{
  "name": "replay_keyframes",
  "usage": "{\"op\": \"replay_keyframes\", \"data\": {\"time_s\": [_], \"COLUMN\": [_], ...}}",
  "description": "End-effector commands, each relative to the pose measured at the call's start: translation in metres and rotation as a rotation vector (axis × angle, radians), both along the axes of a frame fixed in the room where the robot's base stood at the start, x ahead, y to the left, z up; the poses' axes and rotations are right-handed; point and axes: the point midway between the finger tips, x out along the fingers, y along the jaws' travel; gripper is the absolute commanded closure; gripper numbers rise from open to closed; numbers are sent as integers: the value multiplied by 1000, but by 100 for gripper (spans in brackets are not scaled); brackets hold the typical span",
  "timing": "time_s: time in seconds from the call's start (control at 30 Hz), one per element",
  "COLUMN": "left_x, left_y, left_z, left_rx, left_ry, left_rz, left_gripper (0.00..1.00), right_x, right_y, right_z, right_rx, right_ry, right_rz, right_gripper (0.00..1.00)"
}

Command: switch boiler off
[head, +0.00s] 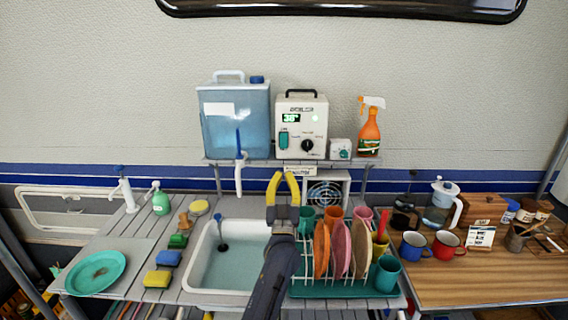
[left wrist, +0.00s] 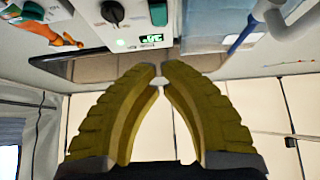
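The boiler (head: 318,138) is a white box with a black handle on the raised shelf. Its display (head: 291,118) glows green and reads about 38°, and a small green light is lit beside it. Below are a green rocker switch (head: 283,140) and a black dial (head: 307,146). In the left wrist view the boiler is upside down, with the switch (left wrist: 158,13) and dial (left wrist: 112,12) at the top edge. My left gripper (head: 282,173) is below and in front of the boiler, apart from it, empty, its yellow fingers open with a narrow tip gap (left wrist: 158,69). My right gripper is not visible.
A blue water tank (head: 235,120) with a tap stands left of the boiler. A small white box (head: 340,149) and an orange spray bottle (head: 369,132) stand right. Below are the sink (head: 205,265) and a dish rack (head: 330,290) with plates. The space before the boiler's front is clear.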

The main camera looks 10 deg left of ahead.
Motion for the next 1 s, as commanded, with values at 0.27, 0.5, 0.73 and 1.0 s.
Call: {"op": "replay_keyframes", "data": {"time_s": [0.27,0.5,0.73,1.0], "left_x": [33,67,92,108], "left_y": [8,16,22,25], "left_z": [27,53,54,51], "left_rx": [1,1,3,1], "left_ry": [-3,-2,0,0], "left_rz": [1,1,2,1], "left_gripper": [100,100,100,100], "right_x": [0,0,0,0], "right_y": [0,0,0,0], "right_z": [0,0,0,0], "right_rx": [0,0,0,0], "right_ry": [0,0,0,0], "right_rz": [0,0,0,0], "right_gripper": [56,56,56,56]}}
